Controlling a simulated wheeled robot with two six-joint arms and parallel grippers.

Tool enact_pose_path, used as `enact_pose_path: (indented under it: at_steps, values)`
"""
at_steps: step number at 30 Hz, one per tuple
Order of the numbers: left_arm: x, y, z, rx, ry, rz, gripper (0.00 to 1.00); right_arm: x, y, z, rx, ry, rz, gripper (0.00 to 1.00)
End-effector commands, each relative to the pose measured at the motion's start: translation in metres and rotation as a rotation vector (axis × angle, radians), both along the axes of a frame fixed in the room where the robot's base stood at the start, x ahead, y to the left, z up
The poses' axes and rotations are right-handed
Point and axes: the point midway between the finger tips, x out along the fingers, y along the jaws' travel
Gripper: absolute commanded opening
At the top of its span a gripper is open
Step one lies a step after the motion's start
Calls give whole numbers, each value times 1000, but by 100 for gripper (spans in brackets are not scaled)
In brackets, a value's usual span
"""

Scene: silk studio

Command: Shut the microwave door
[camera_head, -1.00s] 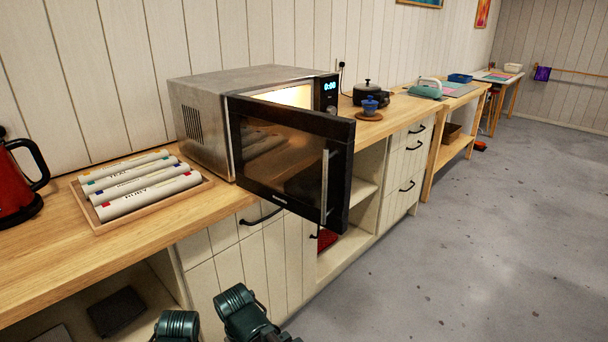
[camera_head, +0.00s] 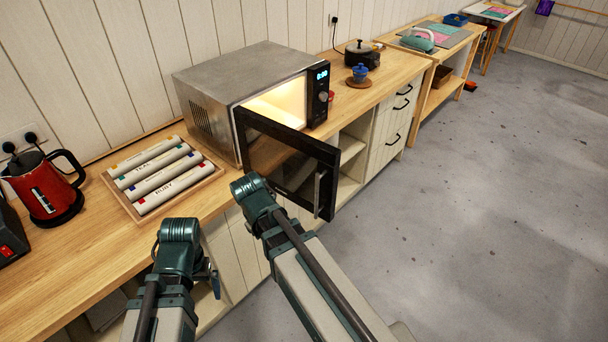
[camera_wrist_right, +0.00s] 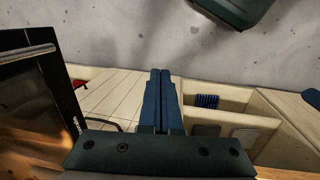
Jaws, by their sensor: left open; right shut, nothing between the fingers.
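The microwave (camera_head: 215,85) stands on the wooden counter with its lit cavity showing. Its dark glass door (camera_head: 280,165) is swung open toward the front, hinged at the left, with a vertical handle (camera_head: 319,192) near its free edge. The door also shows at the left of the right wrist view (camera_wrist_right: 35,105). My left gripper (camera_head: 212,283) is low in front of the counter, mostly hidden by its arm, open and apart from the door. My right gripper (camera_wrist_right: 160,90) is shut and empty, to the right of the door in the wrist view; its arm hides it in the head view.
A tray (camera_head: 217,178) of labelled rolls and a red kettle (camera_head: 45,187) stand left of the microwave. A dark pot (camera_head: 360,55) and a blue lidded jar (camera_head: 360,73) stand to its right. Open shelves and drawers (camera_head: 390,125) lie below.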

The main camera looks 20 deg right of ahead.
Motion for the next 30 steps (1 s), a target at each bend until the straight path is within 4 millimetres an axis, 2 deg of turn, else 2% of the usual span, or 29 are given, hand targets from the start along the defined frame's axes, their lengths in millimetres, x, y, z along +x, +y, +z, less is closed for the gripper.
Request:
enact_pose_path:
  at_steps: [1,4,9,13,18,22,26,30]
  values:
    - [0,0,33,0,0,1,100,8,-3,34,-37,24,65,0]
    - [0,0,61,-1,0,1,100,20,-9,70,-147,107,267,0]
    - [0,0,71,-1,0,2,100,37,-10,103,-346,317,630,0]
    - [0,0,73,-2,0,2,100,46,-5,123,-449,464,818,0]
    - [0,0,74,-2,0,2,100,50,1,139,-515,578,942,0]
    - [0,0,74,-2,0,2,100,50,1,142,-526,604,967,0]
    - [0,0,71,-1,0,1,100,49,-1,138,-525,604,966,0]
    - [0,0,57,-1,0,-1,100,47,-13,124,-525,603,963,0]
